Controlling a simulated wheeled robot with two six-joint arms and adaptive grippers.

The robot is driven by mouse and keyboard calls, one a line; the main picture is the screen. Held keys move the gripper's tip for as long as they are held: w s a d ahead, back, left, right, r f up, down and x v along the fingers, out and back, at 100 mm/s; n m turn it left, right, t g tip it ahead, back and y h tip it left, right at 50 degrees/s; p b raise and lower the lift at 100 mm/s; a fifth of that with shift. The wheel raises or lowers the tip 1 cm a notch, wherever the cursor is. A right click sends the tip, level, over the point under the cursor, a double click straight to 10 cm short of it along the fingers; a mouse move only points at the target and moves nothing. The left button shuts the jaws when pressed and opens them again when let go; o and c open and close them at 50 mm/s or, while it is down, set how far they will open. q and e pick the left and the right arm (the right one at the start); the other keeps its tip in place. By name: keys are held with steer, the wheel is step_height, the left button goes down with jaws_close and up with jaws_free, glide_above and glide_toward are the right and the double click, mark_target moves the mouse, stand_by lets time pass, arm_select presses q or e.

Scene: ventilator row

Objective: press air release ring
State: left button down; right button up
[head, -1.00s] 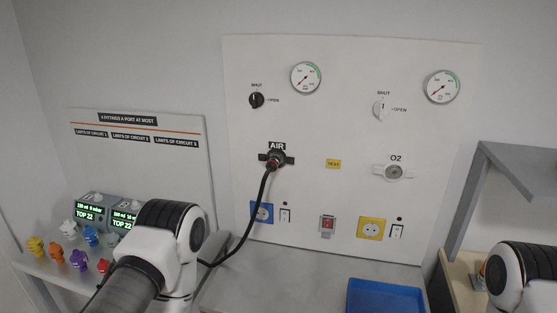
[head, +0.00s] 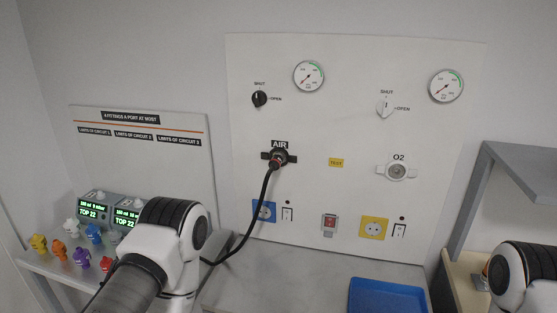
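The AIR outlet (head: 279,157) is on the white wall panel, left of its middle. A black hose (head: 262,207) ends there in a dark connector with a reddish ring (head: 277,160), and hangs down to the bench behind my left arm. The black AIR knob (head: 259,99) above sits between its SHUT and OPEN labels. My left arm comes in at the lower left and my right arm at the lower right edge. Neither gripper shows in the head view, so what they hold is hidden.
The O2 outlet (head: 397,171) is on the right of the panel, with gauges (head: 446,86) above. A blue tray (head: 387,297) lies on the bench. Several coloured fittings (head: 82,257) stand on the left shelf. A grey shelf frame (head: 470,200) stands at the right.

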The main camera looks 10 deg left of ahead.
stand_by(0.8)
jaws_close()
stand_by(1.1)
